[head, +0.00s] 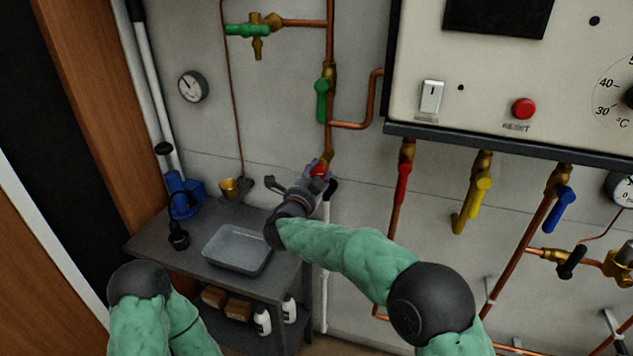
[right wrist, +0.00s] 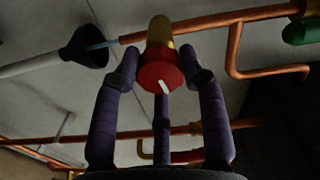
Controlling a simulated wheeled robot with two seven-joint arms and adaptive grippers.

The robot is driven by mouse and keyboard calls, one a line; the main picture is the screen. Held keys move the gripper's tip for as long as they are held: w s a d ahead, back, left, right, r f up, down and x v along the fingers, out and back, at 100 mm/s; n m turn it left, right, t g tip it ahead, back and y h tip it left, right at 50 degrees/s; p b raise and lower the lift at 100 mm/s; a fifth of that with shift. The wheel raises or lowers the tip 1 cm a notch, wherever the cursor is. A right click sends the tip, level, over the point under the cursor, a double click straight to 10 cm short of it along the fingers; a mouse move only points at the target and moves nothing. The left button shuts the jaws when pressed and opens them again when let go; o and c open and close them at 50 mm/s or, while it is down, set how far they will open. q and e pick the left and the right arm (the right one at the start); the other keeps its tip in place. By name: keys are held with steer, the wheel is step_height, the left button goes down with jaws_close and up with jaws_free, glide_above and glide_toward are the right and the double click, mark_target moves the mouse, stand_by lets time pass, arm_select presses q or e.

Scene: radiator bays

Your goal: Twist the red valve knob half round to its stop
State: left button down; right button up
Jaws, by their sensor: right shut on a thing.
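The red valve knob (head: 319,170) sits on a brass valve at the lower end of a copper pipe, left of the control panel. In the right wrist view the red knob (right wrist: 161,72) shows its round face with a short white pointer mark, and the brass body behind it. My right gripper (head: 314,176) is shut on the knob, its fingers partly hiding it in the head view. In the right wrist view the dark fingers of the gripper (right wrist: 163,78) stand around its rim. My left arm shows at the lower left of the head view; its gripper is out of view.
A dark bench (head: 160,238) with a grey tray (head: 238,249) stands below left. A black funnel (right wrist: 86,47) is close beside the valve. Green-handled valves (head: 322,100) are above. Red, yellow and blue levers hang under the control panel (head: 480,90) at right.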

steer(key=shift+m+b, duration=0.65)
steer(key=shift+m, duration=0.35)
steer(key=o, duration=1.1)
steer(key=shift+o, duration=0.2)
steer(key=shift+s, duration=0.15)
steer(key=v, duration=1.1)
steer(key=shift+s, duration=0.35)
steer(key=shift+a, duration=0.15)
